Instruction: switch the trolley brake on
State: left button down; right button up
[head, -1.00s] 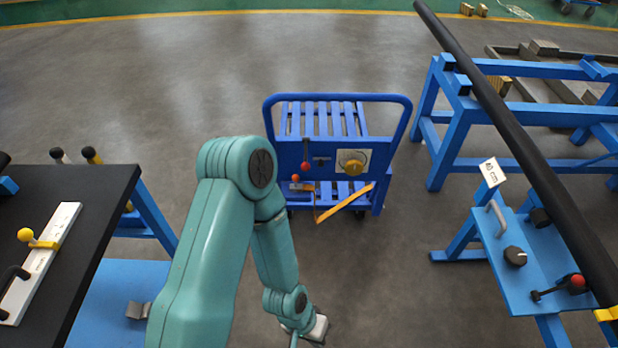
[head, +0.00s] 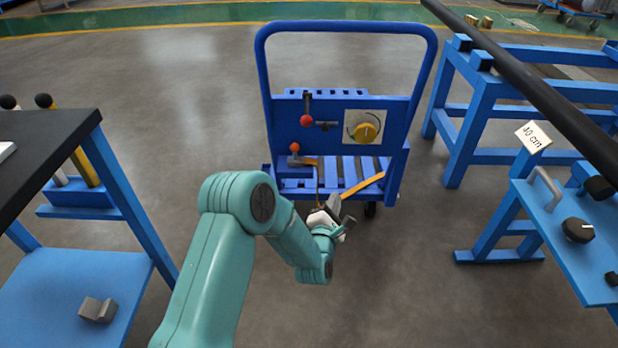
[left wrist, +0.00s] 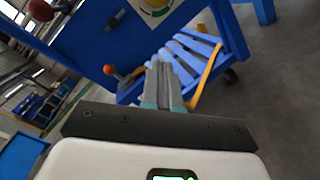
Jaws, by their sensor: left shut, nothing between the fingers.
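The blue trolley (head: 345,120) stands ahead of me, with its handle frame up and a panel facing me. On the panel are a lever with a red ball (head: 306,120), a small grey latch (head: 327,126) and a yellow knob (head: 366,132) on a white plate. Below is a lever with an orange-red ball (head: 294,147); it also shows in the left wrist view (left wrist: 109,70). Which of them is the brake, I cannot tell. My left gripper (head: 338,206) is shut and empty, in front of the trolley's lower deck and apart from the levers. My right gripper is not in view.
A black-topped table (head: 40,150) stands at the left, with a blue shelf below it. At the right are a blue stand (head: 570,240) with a knob and handle, and a long black bar (head: 540,95) over blue trestles. The floor around the trolley is clear.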

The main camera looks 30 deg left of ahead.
pick_arm(q)
jog(key=a+r+n+t+y+b, duration=0.2)
jog(key=a+n+y+b, duration=0.4)
jog(key=n, duration=0.9)
jog(key=y+b, duration=0.3)
jog(key=y, duration=0.1)
jog(key=shift+s+a+n+t, duration=0.15)
jog(key=shift+s+n+t, duration=0.05)
jog(key=shift+n+t, duration=0.2)
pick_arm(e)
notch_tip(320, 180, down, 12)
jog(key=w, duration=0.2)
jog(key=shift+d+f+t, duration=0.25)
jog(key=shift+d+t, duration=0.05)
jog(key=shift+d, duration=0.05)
